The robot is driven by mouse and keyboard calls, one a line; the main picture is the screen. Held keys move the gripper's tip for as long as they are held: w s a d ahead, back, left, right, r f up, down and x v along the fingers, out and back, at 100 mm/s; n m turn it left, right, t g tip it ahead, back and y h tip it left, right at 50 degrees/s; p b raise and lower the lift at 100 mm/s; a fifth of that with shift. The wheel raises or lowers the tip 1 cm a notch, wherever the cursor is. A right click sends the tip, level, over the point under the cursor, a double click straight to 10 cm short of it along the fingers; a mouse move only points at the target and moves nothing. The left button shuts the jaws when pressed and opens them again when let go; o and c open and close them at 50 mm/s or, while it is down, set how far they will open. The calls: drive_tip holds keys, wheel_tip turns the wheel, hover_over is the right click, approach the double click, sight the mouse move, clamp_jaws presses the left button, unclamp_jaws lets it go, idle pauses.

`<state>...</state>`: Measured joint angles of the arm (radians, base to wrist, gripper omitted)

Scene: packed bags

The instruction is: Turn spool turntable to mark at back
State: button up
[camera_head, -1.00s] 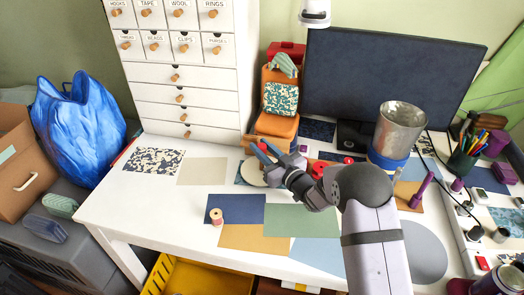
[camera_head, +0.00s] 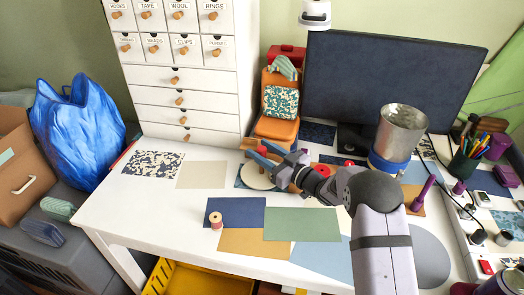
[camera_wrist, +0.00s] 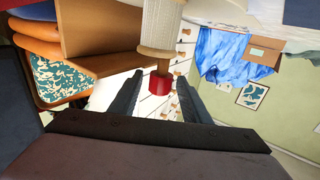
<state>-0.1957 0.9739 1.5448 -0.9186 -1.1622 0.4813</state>
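A round cream disc (camera_head: 256,178), apparently the turntable, lies on a blue mat in front of the orange bag, partly hidden by my gripper. My gripper (camera_head: 257,153) is over its back part, with blue fingertips pointing left. In the wrist view my gripper (camera_wrist: 160,84) has its two dark fingers apart. A red piece (camera_wrist: 159,83) shows between them, with visible gaps on both sides. A cream ribbed cylinder (camera_wrist: 160,24), like a spool, adjoins it. I cannot tell contact, and no back mark can be made out.
An orange bag (camera_head: 277,128) stands close behind my gripper, beside the white drawer unit (camera_head: 190,85). The monitor (camera_head: 395,95) and a metal can (camera_head: 400,130) stand to the right. A small pink spool (camera_head: 216,221) stands on the front mats.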

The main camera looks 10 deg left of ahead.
drive_tip(key=shift+d, duration=0.1)
drive_tip(key=shift+b+v, duration=0.4)
drive_tip(key=shift+v, duration=3.2)
drive_tip(key=shift+b, duration=0.65)
drive_tip(key=shift+r, duration=0.15)
drive_tip(key=shift+p+x, duration=0.3)
drive_tip(key=shift+x, duration=3.5)
clamp_jaws()
